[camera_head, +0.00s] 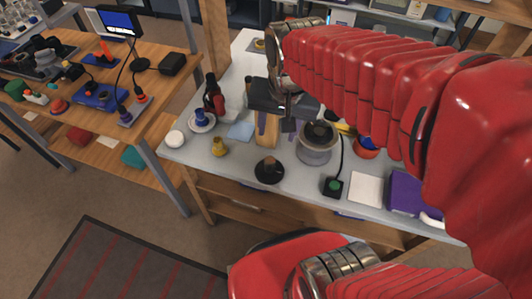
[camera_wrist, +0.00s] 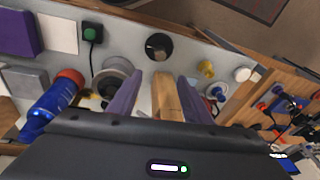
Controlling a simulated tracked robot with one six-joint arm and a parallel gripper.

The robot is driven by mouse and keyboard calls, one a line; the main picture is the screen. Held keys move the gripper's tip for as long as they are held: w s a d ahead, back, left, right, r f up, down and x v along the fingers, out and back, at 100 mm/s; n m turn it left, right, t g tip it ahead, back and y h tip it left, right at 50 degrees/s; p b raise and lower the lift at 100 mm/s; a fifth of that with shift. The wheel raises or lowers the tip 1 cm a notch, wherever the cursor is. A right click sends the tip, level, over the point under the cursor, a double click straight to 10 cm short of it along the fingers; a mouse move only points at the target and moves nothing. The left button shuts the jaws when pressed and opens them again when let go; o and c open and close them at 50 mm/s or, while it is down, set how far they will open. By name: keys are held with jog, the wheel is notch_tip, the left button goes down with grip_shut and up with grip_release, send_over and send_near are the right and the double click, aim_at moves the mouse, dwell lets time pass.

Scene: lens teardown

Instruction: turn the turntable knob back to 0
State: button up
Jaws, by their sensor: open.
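A small black control box (camera_head: 333,188) with a round green top sits near the front edge of the table; its cable runs back toward a grey round unit (camera_head: 318,150), which looks like the turntable. The green top (camera_wrist: 90,32) shows in the wrist view at the upper left; I cannot tell if it is the knob or read its setting. My gripper (camera_head: 275,128) is open, pointing down left of the grey unit. In the wrist view its purple fingers (camera_wrist: 161,79) are spread, with a wooden block (camera_wrist: 166,98) showing between them; contact cannot be told.
A black round piece (camera_head: 269,171) and a yellow piece (camera_head: 219,148) stand near the front edge. A white pad (camera_head: 366,188) and a purple box (camera_head: 406,194) lie right of the control box. Dark bottles (camera_head: 212,95) stand at the left. A blue cylinder (camera_wrist: 47,108) lies beside the grey unit.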

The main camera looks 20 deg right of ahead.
aim_at(269, 160)
jog(key=w+f+m+g, duration=0.2)
jog(key=w+f+m, duration=0.2)
jog(key=f, duration=0.2)
jog(key=shift+a+f+m+g, duration=0.2)
jog(key=shift+f+m+g, duration=0.05)
jog(key=shift+m+g, duration=0.05)
jog(key=shift+w, duration=0.1)
notch_tip(269, 160, down, 14)
jog(key=shift+r, duration=0.1)
dwell(0.7)
jog(key=shift+c, duration=0.6)
jog(key=c, duration=0.9)
jog(key=shift+a, duration=0.1)
jog(key=shift+c, duration=0.2)
